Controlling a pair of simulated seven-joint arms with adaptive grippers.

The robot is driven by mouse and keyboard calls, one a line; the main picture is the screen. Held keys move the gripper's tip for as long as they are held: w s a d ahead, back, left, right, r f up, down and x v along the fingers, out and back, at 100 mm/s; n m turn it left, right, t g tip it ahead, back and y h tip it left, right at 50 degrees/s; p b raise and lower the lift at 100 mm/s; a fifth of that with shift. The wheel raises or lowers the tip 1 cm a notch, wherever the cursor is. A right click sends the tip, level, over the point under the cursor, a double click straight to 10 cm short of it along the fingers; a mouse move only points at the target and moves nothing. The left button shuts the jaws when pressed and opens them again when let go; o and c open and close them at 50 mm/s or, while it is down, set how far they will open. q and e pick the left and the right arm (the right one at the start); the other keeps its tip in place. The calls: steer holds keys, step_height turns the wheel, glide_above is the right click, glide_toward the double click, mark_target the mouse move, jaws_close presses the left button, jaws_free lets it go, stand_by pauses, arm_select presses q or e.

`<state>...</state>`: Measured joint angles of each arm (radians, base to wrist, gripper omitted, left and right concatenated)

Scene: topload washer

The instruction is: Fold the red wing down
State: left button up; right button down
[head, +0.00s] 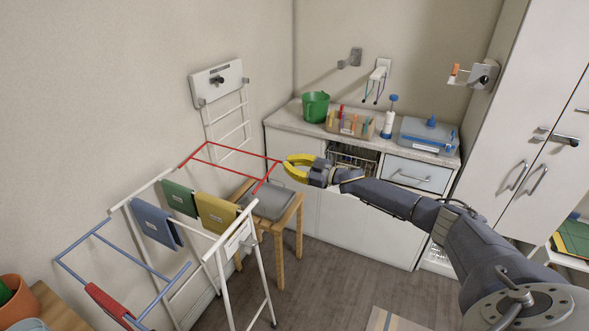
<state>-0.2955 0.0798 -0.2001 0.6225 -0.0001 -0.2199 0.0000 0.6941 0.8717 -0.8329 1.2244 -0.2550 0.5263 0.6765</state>
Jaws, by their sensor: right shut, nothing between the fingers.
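The red wing (238,147) is a thin red frame at the far end of the white drying rack (230,238). It stands out from the rack over a small wooden stool with a grey top. My right gripper (288,167), with yellow fingers, is at the wing's far right corner, close to the red bar. Its fingers are shut with nothing between them. I cannot tell whether they touch the bar. My left gripper is not in view.
Blue, green and yellow cloths (217,213) hang on the rack. A blue wing (125,270) spreads at the near end. The stool (270,203) stands under the red wing. A counter (365,138) with a green bucket (315,106) is behind. Floor is free right of the rack.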

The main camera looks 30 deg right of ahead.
steer(key=c, duration=1.3)
jaws_free()
steer(key=v, duration=1.2)
